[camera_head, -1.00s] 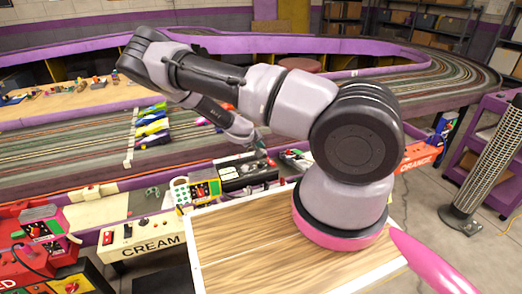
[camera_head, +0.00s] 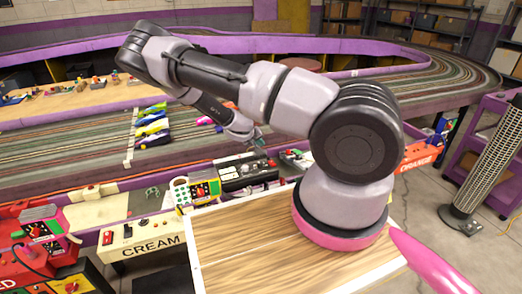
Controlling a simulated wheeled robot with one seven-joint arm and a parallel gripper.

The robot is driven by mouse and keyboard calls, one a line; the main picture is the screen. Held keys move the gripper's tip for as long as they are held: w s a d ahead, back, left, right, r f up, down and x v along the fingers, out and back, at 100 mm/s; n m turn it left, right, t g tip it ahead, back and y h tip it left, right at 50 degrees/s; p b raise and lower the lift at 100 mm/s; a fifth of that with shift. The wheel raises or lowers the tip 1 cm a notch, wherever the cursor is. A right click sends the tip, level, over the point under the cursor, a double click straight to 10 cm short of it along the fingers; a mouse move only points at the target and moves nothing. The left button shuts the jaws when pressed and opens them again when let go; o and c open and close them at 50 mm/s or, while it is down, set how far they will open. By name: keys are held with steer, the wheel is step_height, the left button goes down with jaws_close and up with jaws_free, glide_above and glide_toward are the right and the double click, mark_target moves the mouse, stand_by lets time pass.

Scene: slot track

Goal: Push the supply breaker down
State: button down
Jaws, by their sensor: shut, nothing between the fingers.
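My arm reaches over the wooden top to the left and back down, so my gripper (camera_head: 263,146) is small and partly hidden by its own wrist. It is shut and empty, just above the back edge of a black control box (camera_head: 234,184) with pale and dark parts on its top. I cannot tell whether the fingertips touch the box. The supply breaker cannot be picked out surely; it is too small here to read its lever position.
A keypad (camera_head: 180,194) and a green-and-red unit (camera_head: 206,190) stand left of the black box. A cream driver station (camera_head: 140,240) is further left, and an orange one (camera_head: 425,153) to the right. Coloured slot cars (camera_head: 152,125) stand on the track behind.

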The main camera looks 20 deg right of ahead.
steer(key=shift+r, duration=2.55)
steer(key=s+a+r+m+y, duration=0.2)
steer(key=s+a+r+y, duration=0.15)
steer(key=r, duration=0.65)
steer(key=s+a+r+m+g+y, duration=0.15)
steer(key=s+r, duration=0.25)
steer(key=r, duration=0.6)
steer(key=s+a+r+m+y, duration=0.1)
steer(key=s+a+r+y, duration=0.25)
steer(key=r, duration=0.65)
steer(key=s+a+r+n+t, duration=0.1)
steer(key=s+r+t, duration=0.1)
steer(key=s+r, duration=1.4)
steer(key=s, duration=0.4)
steer(key=shift+s+r+t, duration=0.25)
steer(key=shift+t, duration=0.1)
